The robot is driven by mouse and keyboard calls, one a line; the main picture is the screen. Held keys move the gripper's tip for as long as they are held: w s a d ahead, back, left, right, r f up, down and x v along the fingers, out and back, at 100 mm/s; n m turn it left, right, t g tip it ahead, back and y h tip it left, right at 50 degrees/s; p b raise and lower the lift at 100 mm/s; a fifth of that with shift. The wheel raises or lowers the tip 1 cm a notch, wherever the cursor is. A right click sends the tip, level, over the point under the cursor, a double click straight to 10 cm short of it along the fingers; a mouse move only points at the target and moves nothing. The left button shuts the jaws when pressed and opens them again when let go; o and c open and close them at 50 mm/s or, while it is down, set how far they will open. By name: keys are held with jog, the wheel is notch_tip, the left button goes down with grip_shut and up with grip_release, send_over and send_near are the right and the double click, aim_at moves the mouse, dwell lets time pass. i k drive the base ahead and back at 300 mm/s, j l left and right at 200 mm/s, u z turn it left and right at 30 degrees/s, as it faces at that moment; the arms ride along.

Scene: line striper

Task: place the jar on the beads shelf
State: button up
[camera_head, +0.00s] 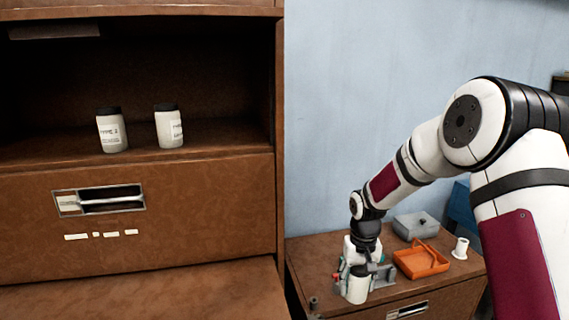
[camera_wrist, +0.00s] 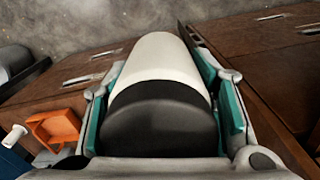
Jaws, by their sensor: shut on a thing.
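My gripper (camera_head: 359,272) is shut on a white jar (camera_head: 357,287) with a dark lid, low over the small brown cabinet at the right. In the wrist view the jar (camera_wrist: 160,75) lies between the two teal-padded fingers, its black lid toward the camera. In the head view two similar white jars with black lids, a left one (camera_head: 112,134) and a right one (camera_head: 169,130), stand upright on a shelf (camera_head: 60,149) in the tall brown cabinet. I cannot tell whether the held jar touches the cabinet top. No label reading "beads" is legible.
An orange tray (camera_head: 420,262), a grey box (camera_head: 415,226) and a white spool (camera_head: 460,248) are on the small cabinet (camera_head: 430,295). The tall cabinet's side (camera_head: 279,130) stands left of my gripper. The shelf has free room right of the jars.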

aim_at(224, 145)
jog(key=i+l+z, duration=0.1)
jog(key=i+l, duration=0.2)
jog(key=i, duration=0.2)
jog(key=i+l+z, duration=0.1)
jog(key=i+l, duration=0.15)
jog(key=i, duration=0.2)
jog(key=i+l+z, duration=0.1)
jog(key=i, duration=0.4)
jog(key=l, duration=0.1)
